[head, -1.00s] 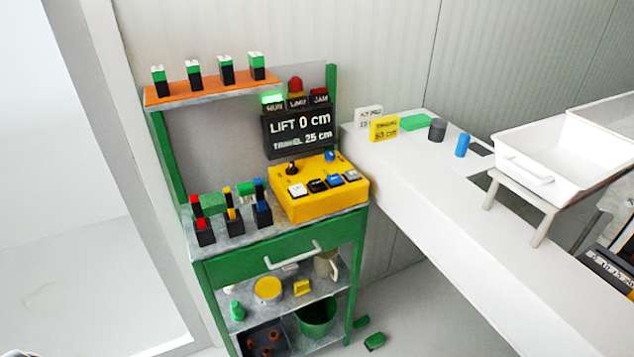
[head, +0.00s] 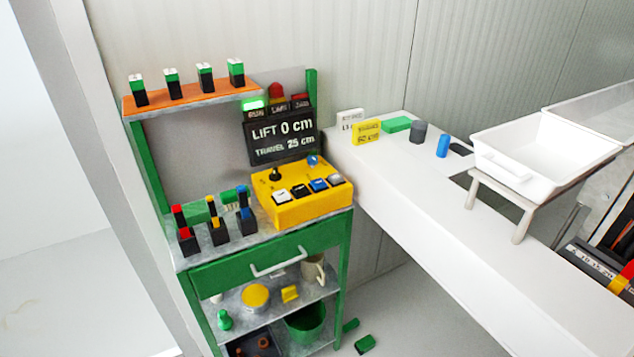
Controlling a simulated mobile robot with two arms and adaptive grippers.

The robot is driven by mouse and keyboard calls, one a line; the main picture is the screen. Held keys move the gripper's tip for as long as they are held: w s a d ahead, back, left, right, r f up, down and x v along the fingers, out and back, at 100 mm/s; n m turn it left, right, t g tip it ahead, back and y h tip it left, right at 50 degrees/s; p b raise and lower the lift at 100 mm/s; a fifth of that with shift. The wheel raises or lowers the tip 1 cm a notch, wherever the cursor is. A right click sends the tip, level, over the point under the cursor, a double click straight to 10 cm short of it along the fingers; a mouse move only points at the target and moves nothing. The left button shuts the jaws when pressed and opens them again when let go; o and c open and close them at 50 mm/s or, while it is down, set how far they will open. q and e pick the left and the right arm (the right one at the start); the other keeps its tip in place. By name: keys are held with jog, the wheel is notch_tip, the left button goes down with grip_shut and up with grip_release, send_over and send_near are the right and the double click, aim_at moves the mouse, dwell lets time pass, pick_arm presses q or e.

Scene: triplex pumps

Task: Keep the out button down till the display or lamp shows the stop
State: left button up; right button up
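A yellow control box (head: 299,205) stands on the top of a green cart. It carries a row of buttons: a white one (head: 281,195), a black one (head: 300,190), a blue one (head: 318,185) and a light one at the right end (head: 336,180). A black joystick (head: 275,173) and a blue knob stand behind them. I cannot read which button is the out button. The black display (head: 281,136) reads LIFT 0 cm, TRAVEL 25 cm. Above it the green RUN lamp (head: 253,104) is lit; the two red lamps look unlit. Neither gripper is in view.
Holders with coloured handles (head: 217,230) stand left of the box. An orange shelf (head: 190,102) with several green-black blocks is above. A white counter (head: 430,220) runs right, bearing a white tray (head: 540,155). Green pieces (head: 365,344) lie on the floor.

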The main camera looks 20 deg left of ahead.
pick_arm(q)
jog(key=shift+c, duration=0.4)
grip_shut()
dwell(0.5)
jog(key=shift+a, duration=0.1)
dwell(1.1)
